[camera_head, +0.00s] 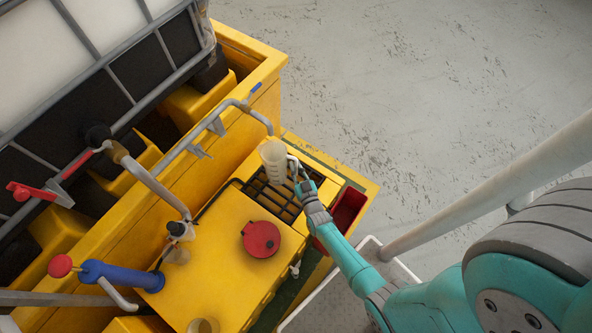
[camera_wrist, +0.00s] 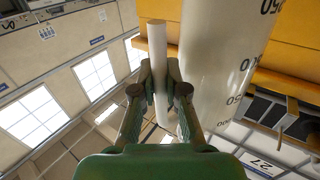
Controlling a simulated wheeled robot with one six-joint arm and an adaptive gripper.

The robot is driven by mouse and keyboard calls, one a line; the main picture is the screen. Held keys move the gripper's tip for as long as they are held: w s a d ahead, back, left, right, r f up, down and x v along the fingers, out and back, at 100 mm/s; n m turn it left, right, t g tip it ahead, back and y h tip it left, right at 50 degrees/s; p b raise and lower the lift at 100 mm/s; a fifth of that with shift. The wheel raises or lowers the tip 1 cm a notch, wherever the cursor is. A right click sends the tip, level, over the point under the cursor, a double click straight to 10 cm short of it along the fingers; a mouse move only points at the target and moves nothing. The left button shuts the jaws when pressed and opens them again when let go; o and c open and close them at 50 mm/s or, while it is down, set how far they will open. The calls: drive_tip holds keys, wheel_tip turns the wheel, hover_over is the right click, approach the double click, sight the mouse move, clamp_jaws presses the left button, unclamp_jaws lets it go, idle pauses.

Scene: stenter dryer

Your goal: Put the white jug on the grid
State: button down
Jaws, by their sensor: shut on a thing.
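The white jug (camera_head: 273,160) is a tall translucent measuring jug with dark graduation marks. It is upright at the grid (camera_head: 276,203), a black grating set in the yellow top. Whether its base touches the grid cannot be told. My gripper (camera_head: 301,180) is to the right of the jug, shut on its handle. In the wrist view the gripper's fingers (camera_wrist: 160,90) close around the white handle (camera_wrist: 157,65), with the jug body (camera_wrist: 218,70) just to the right. The jug hides part of the grid behind it.
A metal pipe (camera_head: 205,135) runs along the yellow bund, ending near the jug. A red bin (camera_head: 348,209) is at the right.

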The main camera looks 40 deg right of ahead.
drive_tip(key=shift+f, duration=1.3)
drive_tip(key=c, duration=1.2)
unclamp_jaws()
drive_tip(key=shift+f, duration=0.15)
